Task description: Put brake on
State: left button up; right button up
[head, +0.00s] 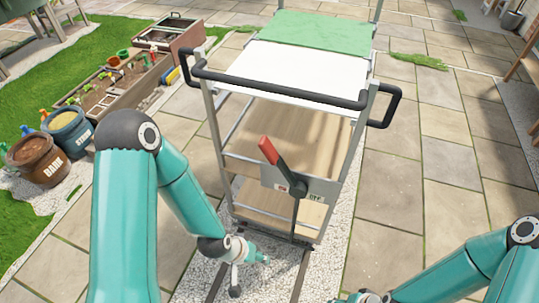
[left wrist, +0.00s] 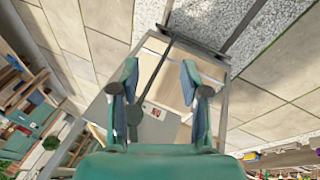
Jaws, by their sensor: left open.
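The brake lever (head: 278,164) has a red grip and a dark arm. It is on a grey plate (head: 328,188) at the near end of the cart and leans up to the left. The plate has a small red-and-white label left of the pivot and "OFF" right of it. My left gripper (head: 249,272) is open and empty, low in front of the cart, apart from the lever. In the left wrist view its fingers (left wrist: 160,84) are spread, with the plate (left wrist: 168,127) beyond; the red grip is hidden there. My right gripper (head: 358,298) is cut off at the bottom edge.
The cart has a black push handle (head: 275,94), wooden shelves (head: 290,128) and a white and green top. Planters (head: 118,84) and labelled pots (head: 38,159) are at the left.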

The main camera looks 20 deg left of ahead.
pick_arm(q)
jog(key=w+a+f+t+b, duration=0.1)
jog(key=w+f+t+b, duration=0.15)
jog(key=w+b, duration=0.4)
jog(key=n+t+y+b, duration=0.3)
jog(key=t+b, duration=1)
jog(key=b, duration=1)
send_near(269, 148)
jog(key=w, duration=0.7)
jog(key=w+f, duration=0.1)
jog(key=w, duration=0.3)
jog(key=shift+w+a, duration=0.1)
jog(key=shift+w, duration=0.05)
pick_arm(e)
notch_tip(269, 148, down, 33)
jog(key=shift+r, duration=0.15)
pick_arm(q)
grip_shut()
